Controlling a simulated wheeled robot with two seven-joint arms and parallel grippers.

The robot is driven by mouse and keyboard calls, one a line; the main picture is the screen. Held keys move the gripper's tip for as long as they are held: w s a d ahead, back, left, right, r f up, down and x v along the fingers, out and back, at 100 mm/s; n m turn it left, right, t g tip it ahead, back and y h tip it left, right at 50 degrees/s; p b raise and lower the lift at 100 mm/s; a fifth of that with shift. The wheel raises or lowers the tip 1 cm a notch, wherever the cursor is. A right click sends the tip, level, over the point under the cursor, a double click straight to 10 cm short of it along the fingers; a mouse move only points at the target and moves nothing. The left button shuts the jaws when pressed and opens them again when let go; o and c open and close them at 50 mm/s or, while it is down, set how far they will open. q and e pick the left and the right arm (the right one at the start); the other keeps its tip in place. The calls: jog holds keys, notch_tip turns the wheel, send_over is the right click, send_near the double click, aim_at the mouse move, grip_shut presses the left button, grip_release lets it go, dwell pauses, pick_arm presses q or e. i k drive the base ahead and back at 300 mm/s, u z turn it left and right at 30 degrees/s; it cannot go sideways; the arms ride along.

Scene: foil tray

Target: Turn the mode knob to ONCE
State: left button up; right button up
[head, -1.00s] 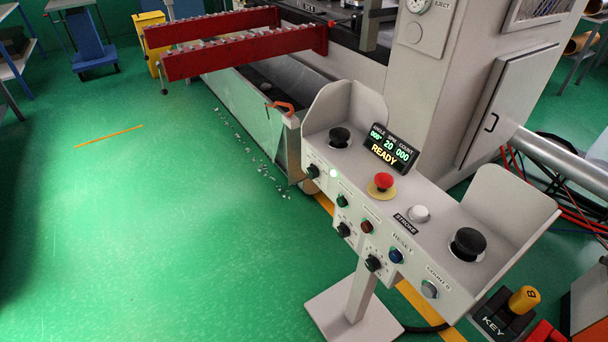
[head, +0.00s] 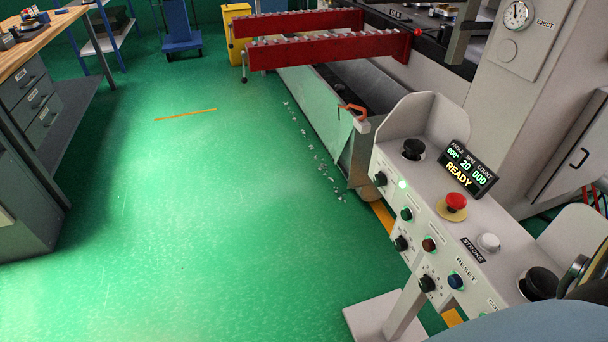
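The control console (head: 400,265) stands at the right on a pedestal. Its sloping front carries several black rotary knobs: an upper one (head: 380,179), a middle one (head: 402,243) and a lower one (head: 427,284) with small marks around it. Their lettering is too small to read, so I cannot tell which is the mode knob or where it points. Neither gripper shows. A blue-grey rounded part and a dark part, probably my own arm, cover the console's lower right corner.
The console top has a red mushroom button (head: 455,202), a white button (head: 488,242) and black palm buttons (head: 413,149). The press with red rails (head: 330,48) stands behind. A workbench (head: 40,120) is at the left. Green floor (head: 200,220) between is clear.

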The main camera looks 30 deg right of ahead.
aim_at(379, 180)
jog(key=u, duration=0.2)
jog(key=i, duration=2.55)
jog(key=z, duration=3.65)
